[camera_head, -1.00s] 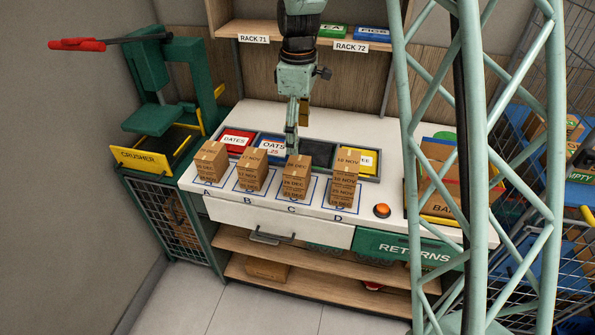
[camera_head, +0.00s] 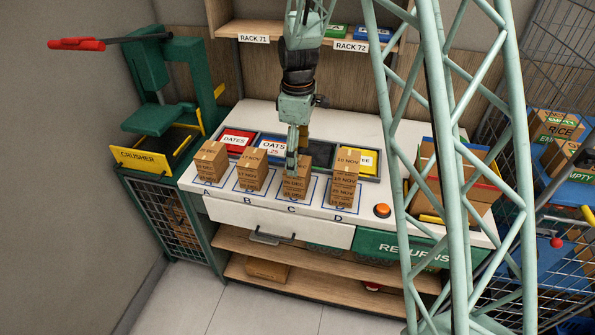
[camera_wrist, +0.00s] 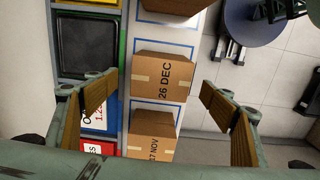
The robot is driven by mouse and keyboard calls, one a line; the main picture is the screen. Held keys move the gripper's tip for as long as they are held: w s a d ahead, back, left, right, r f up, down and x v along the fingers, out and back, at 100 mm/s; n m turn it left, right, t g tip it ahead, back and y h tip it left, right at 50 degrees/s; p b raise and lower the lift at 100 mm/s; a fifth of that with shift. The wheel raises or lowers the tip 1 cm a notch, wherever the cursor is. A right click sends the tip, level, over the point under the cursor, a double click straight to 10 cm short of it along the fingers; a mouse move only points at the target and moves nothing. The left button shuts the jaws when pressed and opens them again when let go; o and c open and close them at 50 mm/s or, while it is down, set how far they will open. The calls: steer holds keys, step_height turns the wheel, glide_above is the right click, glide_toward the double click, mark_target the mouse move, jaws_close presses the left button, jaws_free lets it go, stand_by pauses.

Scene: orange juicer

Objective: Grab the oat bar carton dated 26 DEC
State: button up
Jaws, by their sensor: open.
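The carton marked 26 DEC (camera_wrist: 161,78) is plain brown cardboard. In the wrist view it lies between my open fingers, with gaps on both sides. In the head view it is the brown carton (camera_head: 297,183) at spot C. My gripper (camera_wrist: 158,88) is open and empty, its wooden-faced fingers pointing down over spot C. In the head view my gripper (camera_head: 292,163) overlaps the back of that carton; contact cannot be told.
Brown cartons stand at A (camera_head: 210,162), B (camera_head: 252,172) and D (camera_head: 345,180); the neighbour in the wrist view reads 17 NOV (camera_wrist: 152,136). Colored bins, including red DATES (camera_head: 235,141), stand behind. An orange button (camera_head: 382,211) is right of D.

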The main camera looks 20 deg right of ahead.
stand_by(0.3)
steer(key=shift+a+f, duration=0.1)
steer(key=shift+f, duration=2.5)
steer(key=shift+c, duration=0.9)
steer(key=c, duration=0.9)
